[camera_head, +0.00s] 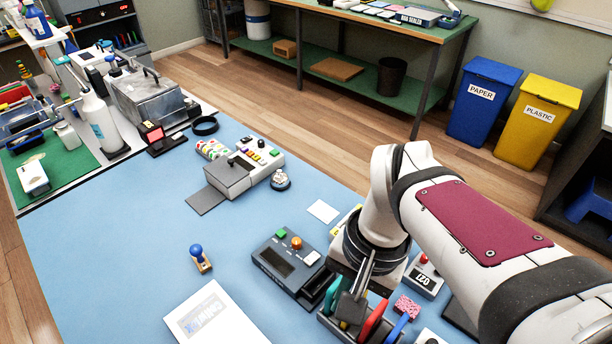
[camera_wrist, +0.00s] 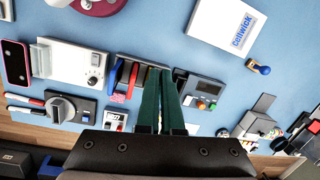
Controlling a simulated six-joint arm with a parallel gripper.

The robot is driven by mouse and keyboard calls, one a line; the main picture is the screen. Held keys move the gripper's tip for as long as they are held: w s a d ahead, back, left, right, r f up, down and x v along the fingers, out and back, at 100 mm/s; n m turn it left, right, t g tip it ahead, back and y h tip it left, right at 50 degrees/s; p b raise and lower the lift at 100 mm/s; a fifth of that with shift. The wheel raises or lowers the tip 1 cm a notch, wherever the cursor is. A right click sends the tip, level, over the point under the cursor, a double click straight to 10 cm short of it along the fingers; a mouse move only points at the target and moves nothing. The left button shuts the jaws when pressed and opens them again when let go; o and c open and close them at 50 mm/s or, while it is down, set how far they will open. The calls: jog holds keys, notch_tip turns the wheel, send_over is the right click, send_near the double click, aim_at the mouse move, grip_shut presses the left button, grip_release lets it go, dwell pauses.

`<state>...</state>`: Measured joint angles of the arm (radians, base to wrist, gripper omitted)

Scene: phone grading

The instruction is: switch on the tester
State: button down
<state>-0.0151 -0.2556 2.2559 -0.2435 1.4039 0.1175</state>
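A dark grey tester (camera_head: 288,264) with a screen, a green button (camera_head: 281,234) and an orange knob (camera_head: 296,243) lies on the blue mat, left of my gripper. It also shows in the wrist view (camera_wrist: 207,87), right of my fingers. My gripper (camera_head: 352,306) points down above the rack of coloured upright pieces, apart from the tester. In the wrist view its two dark green-looking fingers (camera_wrist: 160,72) lie close side by side with nothing seen held.
The rack (camera_head: 340,327) stands at the tester's right front, with a pink sponge (camera_head: 407,307) beside it. A grey machine (camera_head: 240,172) stands behind. The mat's left middle is clear.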

jog(key=w+m, duration=0.1)
jog(key=w, duration=1.1)
jog(key=m, duration=0.2)
send_over(309, 261)
jog(key=w+d, duration=0.2)
jog(key=shift+g+h, duration=0.3)
jog(key=f, duration=0.5)
jog(key=shift+s+a+f, duration=0.1)
jog(key=shift+a+f, duration=0.15)
jog(key=shift+f, duration=0.15)
jog(key=shift+f, duration=0.1)
jog(key=f, duration=0.4)
jog(key=s+a+f, duration=0.1)
jog(key=f, duration=0.8)
jog(key=shift+s+a+f, duration=0.2)
jog(key=shift+f, duration=0.15)
jog(key=shift+s+f, duration=0.1)
jog(key=shift+f, duration=0.1)
jog(key=shift+w+d+r, duration=0.15)
jog(key=shift+w+d, duration=0.4)
jog(key=shift+w, duration=0.05)
